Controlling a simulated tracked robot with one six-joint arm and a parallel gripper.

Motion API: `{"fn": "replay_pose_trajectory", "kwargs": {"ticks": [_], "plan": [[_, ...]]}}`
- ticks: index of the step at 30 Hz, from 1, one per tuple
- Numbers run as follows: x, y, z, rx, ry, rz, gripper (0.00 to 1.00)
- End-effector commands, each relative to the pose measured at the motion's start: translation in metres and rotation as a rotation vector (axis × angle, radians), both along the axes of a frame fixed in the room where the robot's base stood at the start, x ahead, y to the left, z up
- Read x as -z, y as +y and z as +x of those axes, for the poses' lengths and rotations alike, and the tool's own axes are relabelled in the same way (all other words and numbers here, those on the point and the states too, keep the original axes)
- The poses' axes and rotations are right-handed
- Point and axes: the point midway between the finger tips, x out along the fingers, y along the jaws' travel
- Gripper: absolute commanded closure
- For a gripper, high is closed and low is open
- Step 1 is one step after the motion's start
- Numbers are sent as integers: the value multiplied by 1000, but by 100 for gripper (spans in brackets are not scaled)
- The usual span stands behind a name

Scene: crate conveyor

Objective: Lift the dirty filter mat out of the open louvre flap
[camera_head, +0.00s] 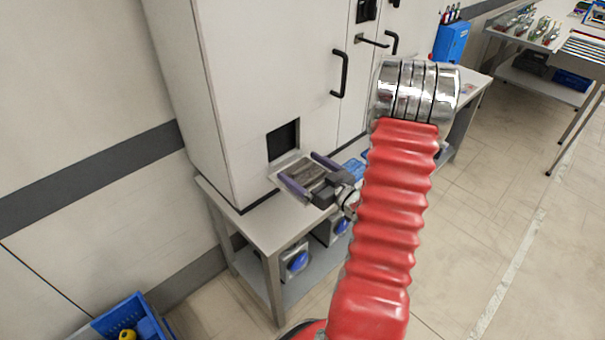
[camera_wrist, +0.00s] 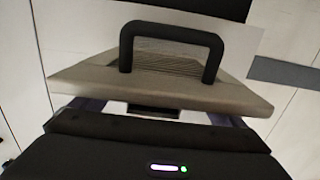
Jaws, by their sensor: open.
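The open louvre flap (camera_head: 282,166) is folded out below a dark square opening (camera_head: 283,141) in the pale cabinet. The mat shows only as a small brownish patch in the head view, at the flap. My gripper (camera_head: 297,165) is open, with its purple fingers spread to either side of the patch. In the wrist view the finger tips run under the mat and are partly hidden; I cannot tell whether they touch it.
The cabinet (camera_head: 240,85) stands on a grey workbench (camera_head: 265,230) with blue-fronted units on its lower shelf. A black door handle (camera_head: 340,75) sticks out above right. A blue crate (camera_head: 125,318) is at lower left. The tiled floor at right is free.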

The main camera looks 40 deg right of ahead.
Motion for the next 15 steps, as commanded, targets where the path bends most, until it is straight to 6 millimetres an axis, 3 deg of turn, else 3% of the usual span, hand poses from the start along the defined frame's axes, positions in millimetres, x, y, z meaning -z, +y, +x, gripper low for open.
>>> {"fn": "replay_pose_trajectory", "kwargs": {"ticks": [8,15], "plan": [[0,0,0,0,0,0,6],[0,0,0,0,0,0,22]]}}
